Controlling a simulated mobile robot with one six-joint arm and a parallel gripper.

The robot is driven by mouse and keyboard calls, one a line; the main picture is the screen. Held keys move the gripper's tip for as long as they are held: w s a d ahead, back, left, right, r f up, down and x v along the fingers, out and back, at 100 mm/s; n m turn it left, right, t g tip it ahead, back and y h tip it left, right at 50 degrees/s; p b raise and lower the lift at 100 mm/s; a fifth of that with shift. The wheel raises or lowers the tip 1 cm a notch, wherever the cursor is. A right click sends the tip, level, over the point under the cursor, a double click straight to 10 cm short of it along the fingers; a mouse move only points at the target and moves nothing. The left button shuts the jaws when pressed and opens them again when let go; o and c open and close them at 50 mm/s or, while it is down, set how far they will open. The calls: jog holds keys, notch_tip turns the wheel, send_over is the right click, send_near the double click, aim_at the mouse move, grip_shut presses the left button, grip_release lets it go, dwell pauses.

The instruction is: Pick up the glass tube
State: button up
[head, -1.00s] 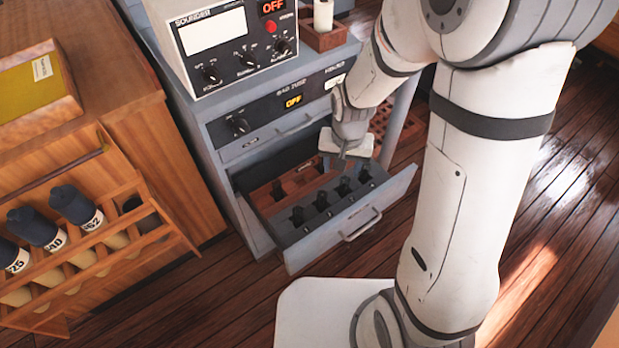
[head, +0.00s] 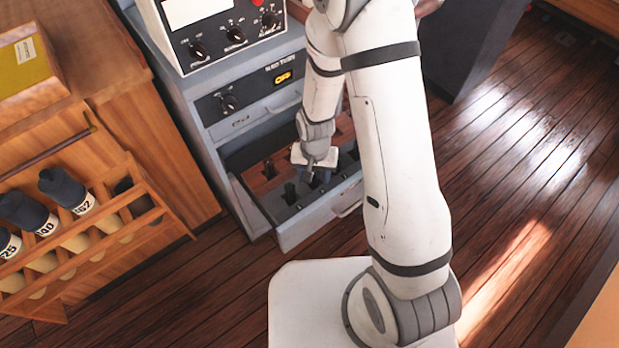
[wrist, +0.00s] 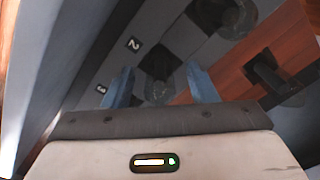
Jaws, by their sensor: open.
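My gripper (head: 310,176) points down into an open grey drawer (head: 318,218), close above its row of dark upright clips. In the wrist view its two bluish fingers (wrist: 160,84) are apart, one on each side of a dark clip (wrist: 158,64) near the label 2. A faint round, glassy shape surrounds the clip's base; whether it is the glass tube I cannot tell. No glass tube shows clearly in either view now. My arm hides the right part of the drawer.
The drawer belongs to a grey cabinet (head: 215,135) with a dial panel. A sounder box (head: 215,58) stands on top. Left is a wooden rack (head: 95,225) with several dark-capped rolls. A yellow box (head: 25,70) sits on the wooden counter. The floor (head: 520,190) at right is clear.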

jog(key=shift+f, duration=0.2)
jog(key=shift+c, duration=0.4)
jog(key=c, duration=1)
jog(key=shift+r, duration=0.1)
